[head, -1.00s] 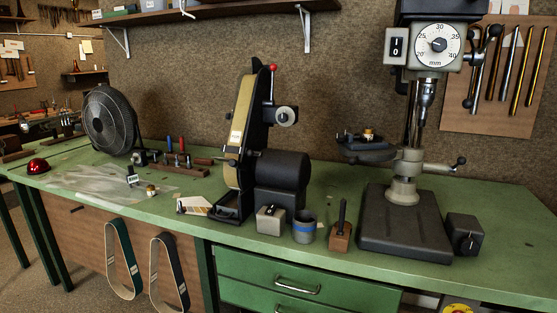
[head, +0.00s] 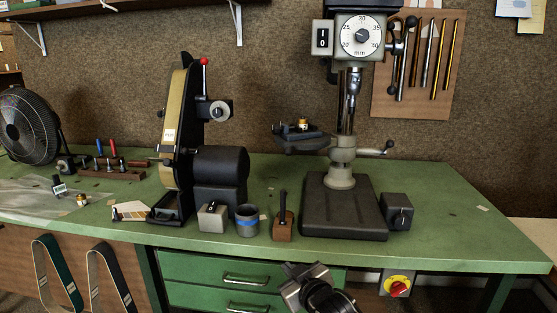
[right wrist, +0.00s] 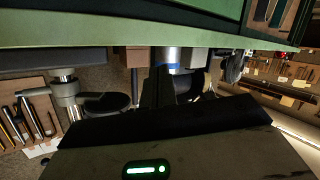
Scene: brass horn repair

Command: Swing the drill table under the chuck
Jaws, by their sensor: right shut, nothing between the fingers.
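The drill press stands at the right of the bench. Its dark drill table (head: 300,142) sticks out to the left of the column, with a small brass piece (head: 303,124) on it. The chuck (head: 353,82) hangs under the drill head, to the right of the table, so the table is not beneath it. The dark table also shows in the right wrist view (right wrist: 105,103), which looks upside down. My right gripper (head: 304,281) is shut and empty, in front of the green drawers, low and apart from the table. My left gripper is not in view.
On the bench left of the drill base (head: 345,218) stand a wooden block with a dark upright handle (head: 283,226), a blue-banded cup (head: 247,222) and a belt grinder (head: 178,130). A dark box (head: 397,211) is right of the base. The bench's right end is mostly clear.

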